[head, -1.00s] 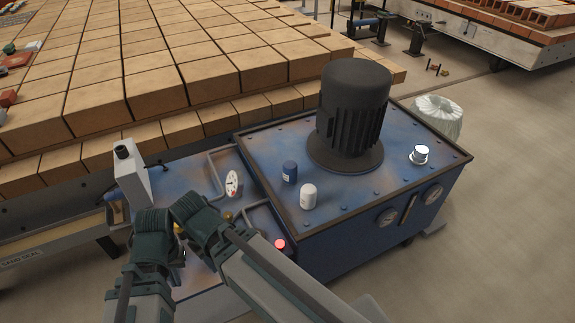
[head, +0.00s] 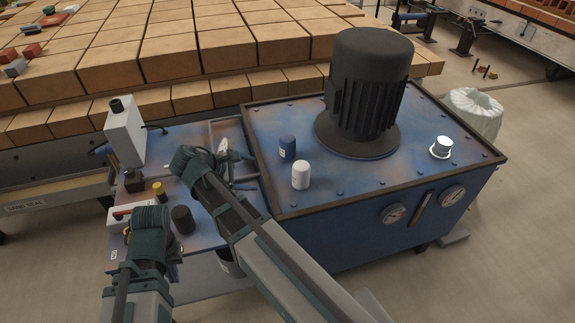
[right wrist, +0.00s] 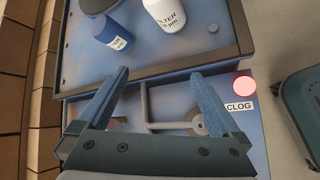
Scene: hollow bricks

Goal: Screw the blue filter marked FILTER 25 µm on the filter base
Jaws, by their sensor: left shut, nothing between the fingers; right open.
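The blue filter (head: 287,148) stands upright on the blue tank top, beside a white filter (head: 300,175). In the right wrist view the blue filter (right wrist: 108,31) shows a FILTER label, its number too small to read. The white filter (right wrist: 166,14) is at the top edge there. My right gripper (right wrist: 160,72) is open and empty, its fingertips short of both filters. In the head view my right gripper (head: 224,150) is left of the tank. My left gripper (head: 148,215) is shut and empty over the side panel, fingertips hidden. I cannot identify the filter base for certain; a round fitting (right wrist: 201,122) sits on a pipe.
A black motor (head: 366,90) and a white-capped fitting (head: 441,147) stand on the tank top, which has a raised rim. A red lamp (right wrist: 243,86) is marked CLOG. A grey box (head: 125,130), a black knob (head: 183,219) and a yellow knob (head: 158,191) are at left.

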